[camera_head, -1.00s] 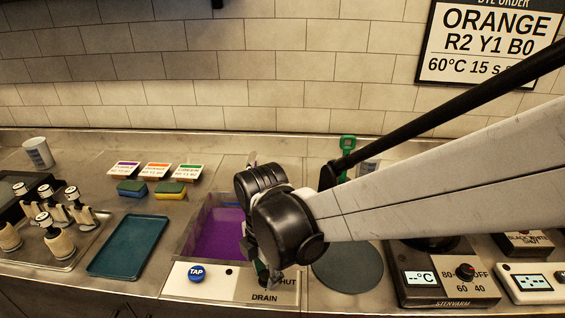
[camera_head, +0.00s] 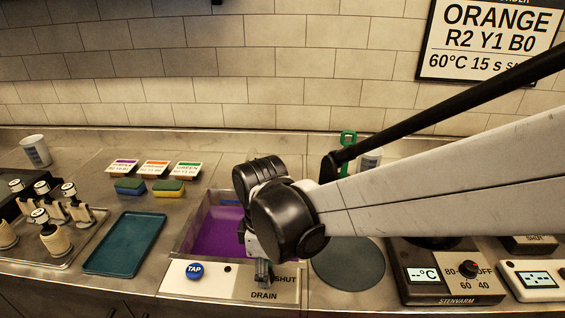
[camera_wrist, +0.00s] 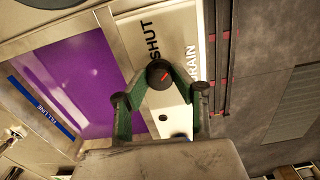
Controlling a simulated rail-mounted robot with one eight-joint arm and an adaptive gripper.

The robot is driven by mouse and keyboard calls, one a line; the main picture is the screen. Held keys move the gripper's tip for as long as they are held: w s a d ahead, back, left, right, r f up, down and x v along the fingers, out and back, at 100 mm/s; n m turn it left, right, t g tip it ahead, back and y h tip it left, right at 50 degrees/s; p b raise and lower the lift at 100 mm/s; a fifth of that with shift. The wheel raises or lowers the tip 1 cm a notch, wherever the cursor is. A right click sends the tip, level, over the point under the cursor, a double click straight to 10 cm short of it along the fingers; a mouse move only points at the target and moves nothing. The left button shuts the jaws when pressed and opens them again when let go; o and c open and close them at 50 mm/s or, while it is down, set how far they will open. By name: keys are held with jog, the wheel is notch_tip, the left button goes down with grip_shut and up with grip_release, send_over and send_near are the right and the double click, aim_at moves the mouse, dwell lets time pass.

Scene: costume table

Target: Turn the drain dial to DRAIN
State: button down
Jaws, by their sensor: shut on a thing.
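The drain dial (camera_wrist: 160,74) is a round black knob with a red pointer mark, on a white panel (camera_wrist: 184,22) lettered SHUT and DRAIN. In the wrist view the red mark points up and right, roughly between the two words. My gripper (camera_wrist: 161,80) has its green-sided fingers on either side of the dial and is shut on it. In the head view my gripper (camera_head: 264,272) reaches down to the panel (camera_head: 216,284) and hides the dial.
A sink of purple liquid (camera_head: 213,232) lies directly behind the panel, with a blue TAP button (camera_head: 195,271) to the left. A teal tray (camera_head: 125,245) is further left. A round dark plate (camera_head: 348,265) and a heater (camera_head: 440,287) stand right.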

jog(key=m, duration=0.4)
jog(key=shift+m+b, duration=0.3)
jog(key=shift+m, duration=1.6)
jog(key=c, duration=1.4)
grip_release()
jog(key=shift+r, duration=0.15)
notch_tip(320, 180, up, 12)
jog(key=shift+f, duration=0.1)
